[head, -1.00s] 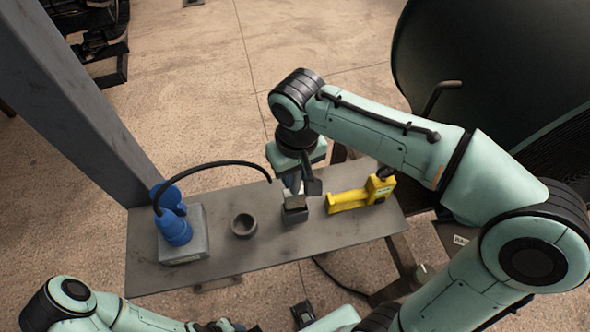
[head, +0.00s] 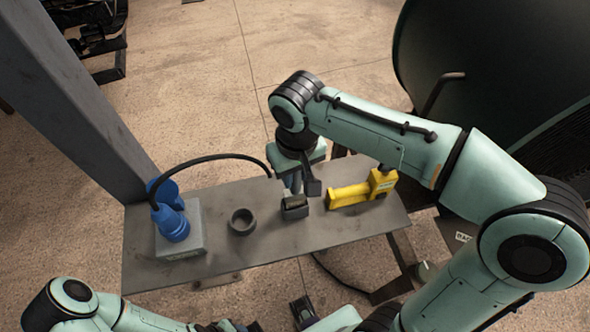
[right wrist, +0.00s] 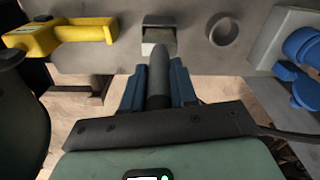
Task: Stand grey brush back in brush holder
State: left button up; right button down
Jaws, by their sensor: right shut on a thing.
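My right gripper (head: 293,184) is over the bench, its blue fingers (right wrist: 157,88) pointing at a small dark box-shaped holder (head: 295,212). In the right wrist view the fingers are shut on the dark grey rounded handle of the grey brush (right wrist: 158,72). The brush's far end meets the holder (right wrist: 160,20), where a pale face shows. The brush seems to be low at or in the holder's mouth; how deep is hidden. Of my left arm, links and dark parts show at the bottom edge of the head view; its jaws cannot be made out.
A round dark cup (head: 242,221) stands left of the holder on the grey bench (head: 330,228). A yellow tool (head: 350,195) lies close on the right. A blue connector with a black cable on a grey block (head: 182,240) is at the left end. A post rises behind it.

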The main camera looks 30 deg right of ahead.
aim_at(295, 183)
jog(key=shift+f+b, duration=1.3)
jog(key=shift+f, duration=0.65)
jog(key=c, duration=0.8)
grip_release()
jog(key=shift+r, duration=0.1)
jog(key=r+p, duration=0.1)
jog(key=r, duration=0.3)
jog(key=r+p, duration=0.1)
jog(key=r, duration=0.4)
jog(key=r+p, duration=0.1)
jog(key=r, duration=0.3)
jog(key=shift+s+r, duration=0.15)
jog(key=shift+s, duration=0.2)
